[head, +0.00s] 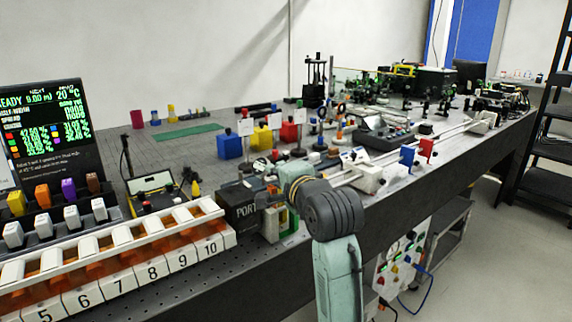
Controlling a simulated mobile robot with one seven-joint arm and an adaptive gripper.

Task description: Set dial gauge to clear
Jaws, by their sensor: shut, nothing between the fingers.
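I cannot pick out the dial gauge or its setting with certainty. A small black and yellow instrument with a pale face (150,183) stands on the bench left of my arm. A small white-faced unit (354,156) stands beyond my wrist to the right. Their markings are too small to read. My gripper (258,191) reaches left from my wrist, beside the black box marked PORT (238,212). It is shut and holds nothing. Its fingertips are small and partly lost against the dark parts there, so I cannot tell whether they touch anything.
A numbered white rack (205,245) and a display screen (45,118) fill the left. Blue (229,147), yellow and red blocks stand behind my gripper. A long rail (430,137) runs right. A white control panel (393,260) hangs below the bench edge.

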